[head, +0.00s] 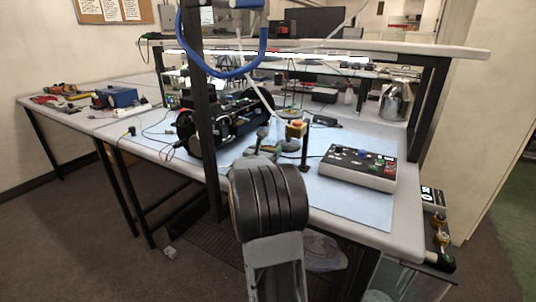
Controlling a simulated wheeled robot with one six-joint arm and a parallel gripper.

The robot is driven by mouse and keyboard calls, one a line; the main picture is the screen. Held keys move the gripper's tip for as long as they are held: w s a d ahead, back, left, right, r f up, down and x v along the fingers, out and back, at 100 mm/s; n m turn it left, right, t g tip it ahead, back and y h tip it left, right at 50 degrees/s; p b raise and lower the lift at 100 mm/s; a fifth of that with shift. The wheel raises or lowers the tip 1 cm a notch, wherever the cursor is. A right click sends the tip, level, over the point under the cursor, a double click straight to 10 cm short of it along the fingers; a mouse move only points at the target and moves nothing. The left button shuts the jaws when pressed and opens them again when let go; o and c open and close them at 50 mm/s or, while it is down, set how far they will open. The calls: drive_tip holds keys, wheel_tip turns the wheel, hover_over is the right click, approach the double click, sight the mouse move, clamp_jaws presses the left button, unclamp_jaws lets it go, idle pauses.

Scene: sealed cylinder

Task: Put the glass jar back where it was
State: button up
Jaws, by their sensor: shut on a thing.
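My gripper (276,146) is small in the head view, over the blue mat, and partly hidden behind my own arm's thick dark joint. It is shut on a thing. A faint, pale, clear shape (277,130) at its far side looks to be the glass jar, though its outline is hard to make out. I cannot tell whether the jar touches the mat.
A control box with coloured buttons (358,168) lies right of the gripper on the blue mat (350,208). Black equipment (228,122) stands left. A shiny container (397,100) stands at the back right. A shelf (440,50) spans above the bench. The mat's front right is clear.

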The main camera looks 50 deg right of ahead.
drive_tip(key=shift+f, duration=0.2)
drive_tip(key=shift+f, duration=0.1)
drive_tip(key=shift+f, duration=0.15)
drive_tip(key=o, duration=1.1)
drive_tip(key=shift+r, duration=0.25)
drive_tip(key=v, duration=1.2)
drive_tip(key=shift+s, duration=0.1)
